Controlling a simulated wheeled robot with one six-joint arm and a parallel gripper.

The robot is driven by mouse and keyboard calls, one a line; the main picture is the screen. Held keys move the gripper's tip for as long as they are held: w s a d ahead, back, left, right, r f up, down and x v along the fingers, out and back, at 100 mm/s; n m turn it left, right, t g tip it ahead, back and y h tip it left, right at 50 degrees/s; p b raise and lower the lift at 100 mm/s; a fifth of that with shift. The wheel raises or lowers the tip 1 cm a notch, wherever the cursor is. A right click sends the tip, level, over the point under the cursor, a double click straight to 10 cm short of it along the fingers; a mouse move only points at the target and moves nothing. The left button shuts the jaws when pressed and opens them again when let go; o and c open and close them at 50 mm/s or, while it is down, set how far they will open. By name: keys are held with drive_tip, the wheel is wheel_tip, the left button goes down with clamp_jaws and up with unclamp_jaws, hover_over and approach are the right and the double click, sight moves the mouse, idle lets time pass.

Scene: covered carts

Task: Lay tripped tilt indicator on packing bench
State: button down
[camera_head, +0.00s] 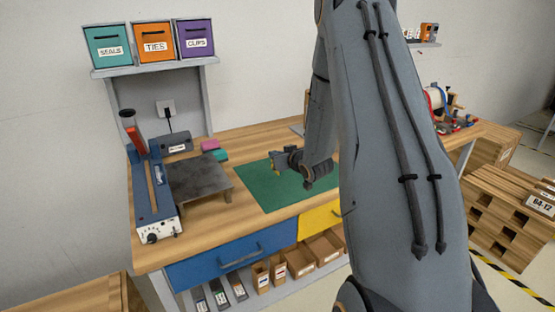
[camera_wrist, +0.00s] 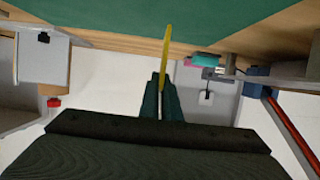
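My gripper (camera_head: 278,160) is low over the green mat (camera_head: 262,190) on the packing bench (camera_head: 228,208). In the wrist view the fingers of my gripper (camera_wrist: 160,82) are closed on a thin yellow piece (camera_wrist: 166,52), seen edge-on, which I take to be the tilt indicator. It sticks out past the fingertips against the mat. Its face and any tripped mark are hidden. I cannot tell whether it touches the mat.
A blue sealing machine (camera_head: 155,190) and a dark plate (camera_head: 199,180) stand left of the mat. Pink and teal blocks (camera_head: 215,152) lie behind. Labelled bins (camera_head: 155,42) sit on a shelf above. The mat's front left is clear. My arm hides the bench's right part.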

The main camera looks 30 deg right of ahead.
drive_tip(key=shift+f, duration=1.1)
drive_tip(key=shift+f, duration=0.1)
drive_tip(key=shift+f, duration=0.3)
drive_tip(key=c, duration=2)
unclamp_jaws()
drive_tip(key=shift+r, duration=0.1)
